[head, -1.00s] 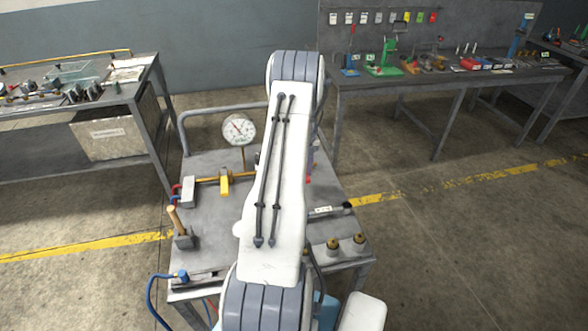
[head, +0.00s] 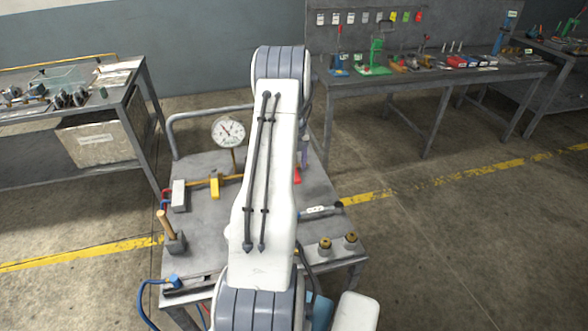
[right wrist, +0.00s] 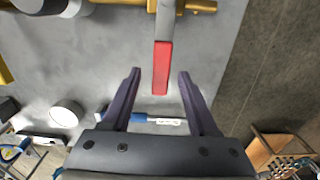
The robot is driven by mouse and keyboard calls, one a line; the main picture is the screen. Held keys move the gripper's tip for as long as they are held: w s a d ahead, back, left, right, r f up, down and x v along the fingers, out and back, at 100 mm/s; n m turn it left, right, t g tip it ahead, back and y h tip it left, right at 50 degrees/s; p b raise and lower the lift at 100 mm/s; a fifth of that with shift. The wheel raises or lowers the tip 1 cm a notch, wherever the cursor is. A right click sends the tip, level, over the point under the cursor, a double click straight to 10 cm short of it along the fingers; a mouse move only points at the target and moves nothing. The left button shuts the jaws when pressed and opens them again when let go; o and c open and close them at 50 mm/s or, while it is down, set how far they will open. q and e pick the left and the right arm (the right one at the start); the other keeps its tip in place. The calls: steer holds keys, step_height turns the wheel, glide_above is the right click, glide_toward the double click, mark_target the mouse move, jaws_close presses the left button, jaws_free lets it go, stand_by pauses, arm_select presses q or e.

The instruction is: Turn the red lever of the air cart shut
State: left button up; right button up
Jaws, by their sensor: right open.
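The red lever (right wrist: 162,68) of the air cart shows in the right wrist view. Its grey stem crosses the brass pipe (right wrist: 202,6), roughly at right angles to it. My right gripper (right wrist: 160,75) is open, its two dark fingertips on either side of the red lever's end with a gap on each side. I cannot tell their height relative to it. In the head view a bit of the red lever (head: 297,175) shows at my arm's right edge, and most of the right gripper is hidden behind the arm. My left gripper is not in view.
The cart top (head: 205,240) carries a pressure gauge (head: 228,131), a yellow valve handle (head: 214,187), a wooden-handled tool (head: 166,225) and brass fittings (head: 325,243). A blue hose (head: 143,300) hangs at the front left. A workbench (head: 400,85) stands behind.

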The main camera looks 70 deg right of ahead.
step_height(320, 180, up, 9)
steer(key=shift+f+b, duration=0.2)
steer(key=shift+b, duration=0.25)
steer(key=shift+w, duration=0.1)
